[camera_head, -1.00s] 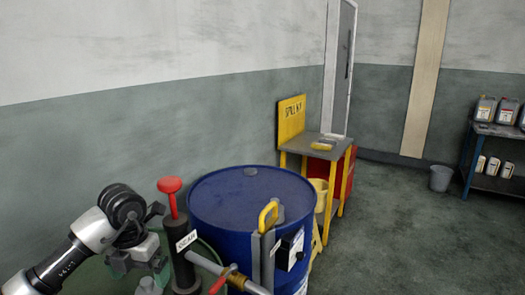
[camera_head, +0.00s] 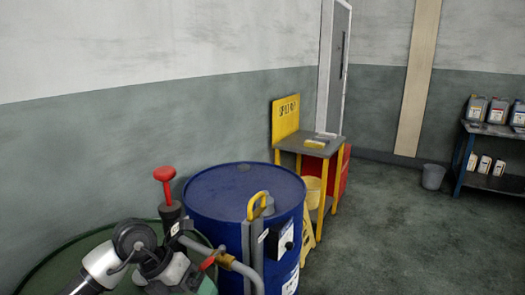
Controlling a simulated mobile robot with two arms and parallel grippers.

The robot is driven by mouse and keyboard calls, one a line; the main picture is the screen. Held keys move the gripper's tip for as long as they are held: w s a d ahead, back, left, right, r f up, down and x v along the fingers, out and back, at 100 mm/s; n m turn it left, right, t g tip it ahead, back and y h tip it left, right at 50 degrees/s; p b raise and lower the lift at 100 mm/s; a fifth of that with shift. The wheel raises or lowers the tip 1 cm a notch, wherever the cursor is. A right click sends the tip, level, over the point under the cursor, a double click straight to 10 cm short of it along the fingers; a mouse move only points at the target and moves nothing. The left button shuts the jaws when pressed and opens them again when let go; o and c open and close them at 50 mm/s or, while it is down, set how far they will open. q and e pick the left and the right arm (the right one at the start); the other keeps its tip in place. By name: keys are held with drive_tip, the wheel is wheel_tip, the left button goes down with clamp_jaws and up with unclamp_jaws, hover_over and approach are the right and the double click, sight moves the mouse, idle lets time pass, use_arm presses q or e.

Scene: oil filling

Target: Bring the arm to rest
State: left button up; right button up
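My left arm, white and black, comes in from the bottom left corner over a green drum (camera_head: 55,262). My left gripper (camera_head: 170,272) is low in the frame, in front of the base of a black hand pump with a red knob (camera_head: 164,174). Its fingers are not clear against the dark parts behind, so I cannot tell whether they are open or touch anything. My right gripper is out of view.
A blue drum (camera_head: 238,196) stands right of the pump, with a yellow handle (camera_head: 257,205) at its front. Behind are a yellow-legged table (camera_head: 312,147), a red cabinet (camera_head: 342,178), a grey bin (camera_head: 433,176) and a shelf of jugs (camera_head: 495,128). The floor at right is clear.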

use_arm(q)
drive_tip(key=s+d+r+h, duration=0.2)
drive_tip(key=s+d+h, duration=0.1)
drive_tip(key=d+h, duration=0.5)
wheel_tip(320, 180, up, 7)
drive_tip(key=s+d+n+t+h, duration=0.2)
drive_tip(key=n+t+h, duration=0.4)
drive_tip(key=n+t, duration=0.1)
drive_tip(key=s+a+f+n+t+y, duration=0.1)
drive_tip(key=a+f+n+t+y, duration=0.3)
drive_tip(key=a+f+n+y, duration=0.6)
drive_tip(key=s+a+f+n+t+y, duration=0.1)
drive_tip(key=a+f+n+t+y, duration=0.35)
drive_tip(key=n+y, duration=1)
drive_tip(key=s+a+f+n+g+h, duration=0.1)
drive_tip(key=s+f+n+g+h, duration=0.15)
drive_tip(key=s+f+g, duration=0.55)
drive_tip(key=s+f+n+g+h, duration=0.25)
drive_tip(key=s+n+g, duration=0.2)
drive_tip(key=s, duration=0.65)
wheel_tip(320, 180, down, 26)
drive_tip(key=g, duration=0.1)
drive_tip(key=s+a+f+m+g, duration=0.1)
drive_tip(key=s+a+f, duration=0.2)
drive_tip(key=s+f, duration=1.4)
drive_tip(key=shift+y, duration=0.35)
